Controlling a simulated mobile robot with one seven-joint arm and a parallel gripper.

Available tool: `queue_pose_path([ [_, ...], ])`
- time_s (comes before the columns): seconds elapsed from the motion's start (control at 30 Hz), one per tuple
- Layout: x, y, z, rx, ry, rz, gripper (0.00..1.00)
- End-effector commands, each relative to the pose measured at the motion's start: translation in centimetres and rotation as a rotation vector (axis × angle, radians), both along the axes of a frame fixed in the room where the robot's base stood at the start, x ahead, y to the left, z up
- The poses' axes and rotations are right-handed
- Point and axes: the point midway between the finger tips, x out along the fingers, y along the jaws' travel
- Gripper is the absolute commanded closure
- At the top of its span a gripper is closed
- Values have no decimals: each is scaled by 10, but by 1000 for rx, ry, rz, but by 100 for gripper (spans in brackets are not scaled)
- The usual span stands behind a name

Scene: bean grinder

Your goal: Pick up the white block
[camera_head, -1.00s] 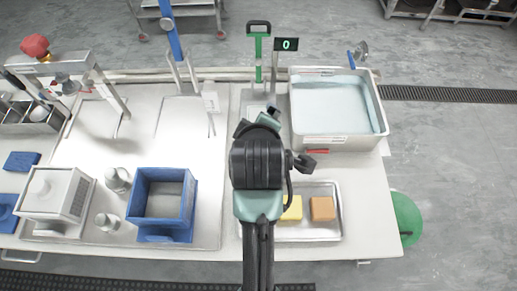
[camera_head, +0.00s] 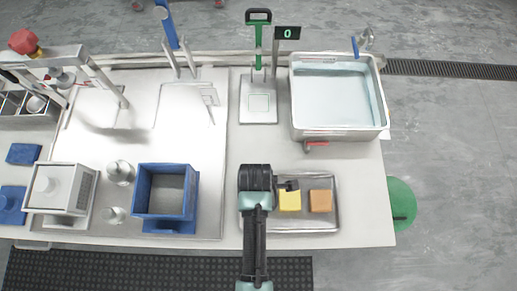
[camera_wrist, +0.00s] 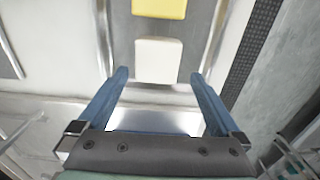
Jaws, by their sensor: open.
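The white block (camera_wrist: 158,61) lies on the metal tray (camera_wrist: 205,20) in the wrist view. My gripper (camera_wrist: 158,75) is open, with its two blue fingers apart. The white block lies just ahead of the fingertips, roughly centred between their lines, and nothing is held. In the head view my arm covers the left part of the tray (camera_head: 334,222), and the white block is hidden there. The yellow block (camera_head: 290,201) lies on the tray just right of my arm and also shows beyond the white block in the wrist view (camera_wrist: 159,8).
An orange block (camera_head: 320,201) lies right of the yellow one. The tray rim (camera_head: 300,231) surrounds the blocks. A blue open box (camera_head: 166,226) stands to the left, a water-filled basin (camera_head: 335,133) behind. The table between tray and scale (camera_head: 259,112) is clear.

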Motion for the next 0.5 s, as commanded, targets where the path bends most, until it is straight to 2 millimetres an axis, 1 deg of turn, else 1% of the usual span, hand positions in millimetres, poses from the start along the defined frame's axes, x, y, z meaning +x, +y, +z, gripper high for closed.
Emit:
queue_pose_path([
  [0.13,2,-3,-13,0,3,-2,0],
  [0.33,4,-6,-39,1,2,-2,0],
  [0.5,4,-6,-49,1,0,-2,0],
])
